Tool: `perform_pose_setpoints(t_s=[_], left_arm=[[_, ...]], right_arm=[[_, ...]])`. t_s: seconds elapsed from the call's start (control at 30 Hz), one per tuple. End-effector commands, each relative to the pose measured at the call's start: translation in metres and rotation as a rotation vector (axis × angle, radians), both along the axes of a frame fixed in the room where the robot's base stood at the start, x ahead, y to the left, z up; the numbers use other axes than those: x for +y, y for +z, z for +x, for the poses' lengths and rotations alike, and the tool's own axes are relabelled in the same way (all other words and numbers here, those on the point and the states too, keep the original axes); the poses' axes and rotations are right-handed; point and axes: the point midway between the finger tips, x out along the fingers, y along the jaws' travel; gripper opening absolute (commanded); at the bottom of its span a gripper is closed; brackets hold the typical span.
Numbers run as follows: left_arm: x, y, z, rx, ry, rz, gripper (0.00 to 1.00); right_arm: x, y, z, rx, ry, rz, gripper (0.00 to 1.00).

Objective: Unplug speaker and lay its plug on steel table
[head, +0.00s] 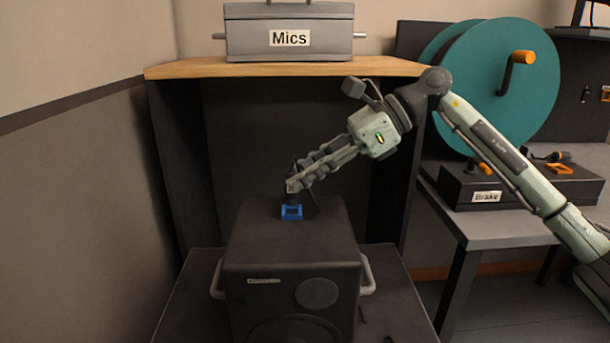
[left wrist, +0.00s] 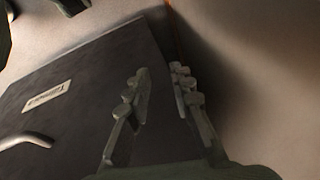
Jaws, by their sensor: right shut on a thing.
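The black speaker (head: 300,245) stands on a dark stand in the middle of the head view. A blue socket piece (head: 291,213) sits on its top. My right gripper (head: 292,187) reaches down from the right and is shut on a small dark plug (head: 291,200) right at the blue piece. I cannot tell whether the plug is still seated in it. A grey-topped table (head: 480,228), possibly the steel table, stands at the right. My left gripper (left wrist: 160,78) shows only in the left wrist view, its fingers apart with nothing between them.
A grey case labelled Mics (head: 290,16) sits on a wooden-topped cabinet (head: 200,69) behind the speaker. A large teal reel (head: 500,85) and a box labelled Brake (head: 487,197) are at the right. A dark labelled panel (left wrist: 85,95) lies beside my left gripper.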

Motion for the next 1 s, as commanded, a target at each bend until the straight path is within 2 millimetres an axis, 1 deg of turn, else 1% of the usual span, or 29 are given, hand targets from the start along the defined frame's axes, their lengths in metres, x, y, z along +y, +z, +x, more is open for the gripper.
perform_pose_setpoints(t_s=[0.03,0.5,0.87,1.0], left_arm=[[0.0,0.003,0.0,0.0,0.0,0.0,0.22],[0.0,0.015,0.0,0.0,0.0,0.0,0.22],[0.0,0.014,0.0,0.0,0.0,0.0,0.22],[0.0,0.009,0.0,0.003,0.0,-0.002,0.22]], right_arm=[[0.0,0.004,0.0,0.0,0.0,0.0,0.0],[0.0,0.027,0.0,-0.001,0.001,0.001,0.0],[0.0,0.028,0.0,0.001,0.001,0.0,0.0],[0.0,0.028,0.0,0.0,0.001,0.0,0.0]])
